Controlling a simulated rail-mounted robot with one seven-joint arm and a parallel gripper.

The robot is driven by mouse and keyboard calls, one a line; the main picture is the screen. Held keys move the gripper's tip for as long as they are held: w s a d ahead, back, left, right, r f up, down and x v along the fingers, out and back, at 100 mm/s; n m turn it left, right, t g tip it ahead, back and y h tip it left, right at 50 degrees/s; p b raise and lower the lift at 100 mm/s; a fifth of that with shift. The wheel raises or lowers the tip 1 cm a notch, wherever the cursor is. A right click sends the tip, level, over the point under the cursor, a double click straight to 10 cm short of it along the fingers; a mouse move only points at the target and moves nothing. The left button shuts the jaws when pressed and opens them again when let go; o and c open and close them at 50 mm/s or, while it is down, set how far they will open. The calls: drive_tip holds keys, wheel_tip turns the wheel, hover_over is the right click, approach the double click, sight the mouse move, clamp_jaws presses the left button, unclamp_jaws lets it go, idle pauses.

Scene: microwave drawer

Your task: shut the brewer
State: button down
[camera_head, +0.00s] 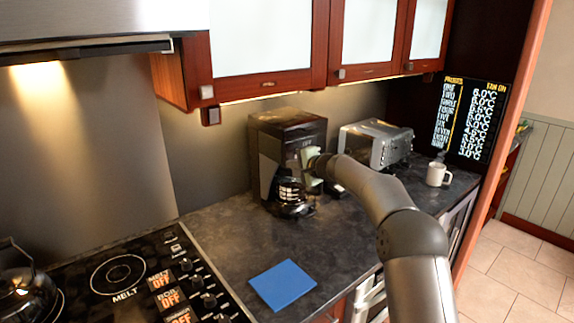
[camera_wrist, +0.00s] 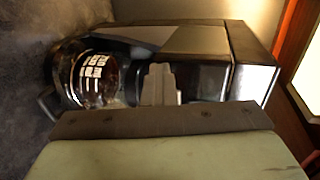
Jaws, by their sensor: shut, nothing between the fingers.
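The brewer (camera_head: 267,150) is a black coffee machine with a silver-grey trim, upright on the dark counter. Its glass carafe (camera_head: 290,195) with white markings sits at its base. In the wrist view the brewer (camera_wrist: 195,42) lies sideways, with the carafe (camera_wrist: 95,80) at left. My gripper (camera_head: 304,158) is at the brewer's front, above the carafe's level, and covers part of it. In the wrist view its fingers (camera_wrist: 160,82) are together and empty, in front of the dark front. I cannot tell whether they touch it, nor how any moving part of the brewer stands.
A blue mat (camera_head: 283,285) lies on the front counter. A cooktop (camera_head: 120,272) with a kettle (camera_head: 18,285) is at left. Wall cabinets (camera_head: 270,85) hang above.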

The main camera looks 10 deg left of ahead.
drive_tip(key=shift+a+r, duration=0.15)
drive_tip(key=shift+a, duration=0.1)
idle(0.3)
drive_tip(key=d+f+b+v, duration=0.1)
drive_tip(key=f+b+v, duration=0.1)
drive_tip(key=b+v, duration=0.95)
drive_tip(key=s+d+f+n+g+h, duration=0.3)
drive_tip(key=s+d+f, duration=0.2)
drive_tip(key=s, duration=1.1)
drive_tip(key=s+d+f+n+g+h+p, duration=0.1)
drive_tip(key=s+d+f+n+g+h, duration=0.2)
drive_tip(key=s, duration=1.4)
drive_tip(key=s+d+f+n+g+h+p, duration=0.1)
drive_tip(key=s+d+f+n+g+h, duration=0.2)
drive_tip(key=s+d+f, duration=0.5)
drive_tip(key=s+f+h, duration=0.1)
drive_tip(key=s+f, duration=0.5)
drive_tip(key=s, duration=0.2)
drive_tip(key=shift+s+d+g, duration=0.3)
drive_tip(key=shift+s+d, duration=0.05)
